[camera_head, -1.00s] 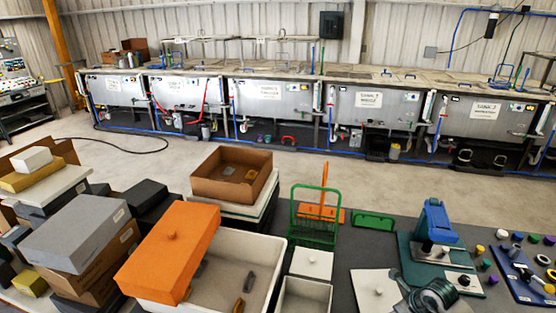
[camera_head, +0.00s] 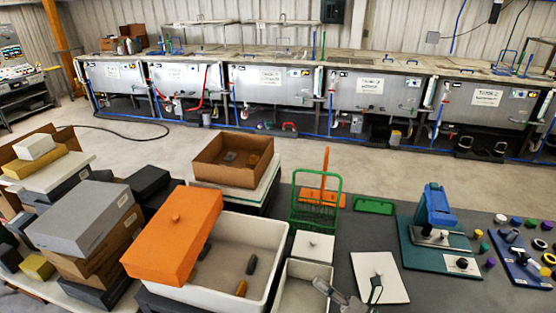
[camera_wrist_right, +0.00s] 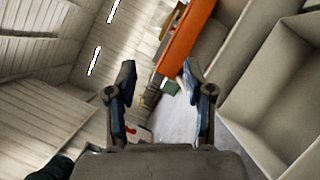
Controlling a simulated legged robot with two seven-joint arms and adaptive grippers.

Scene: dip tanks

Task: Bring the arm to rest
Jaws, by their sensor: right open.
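My right gripper (camera_head: 350,288) shows at the bottom edge of the head view, in front of the small white box and the white square panel. Only its finger parts show there; the rest is cut off by the frame. In the right wrist view my right gripper (camera_wrist_right: 158,82) is open, its two dark fingers spread with nothing held between them. My left gripper is not in view.
A white bin (camera_head: 262,293) with an orange lid (camera_head: 170,245) across its left side stands near the gripper. A green rack (camera_head: 316,214), a white panel (camera_head: 392,285) and a teal fixture board (camera_head: 420,262) share the dark table. Stacked boxes (camera_head: 75,222) stand left.

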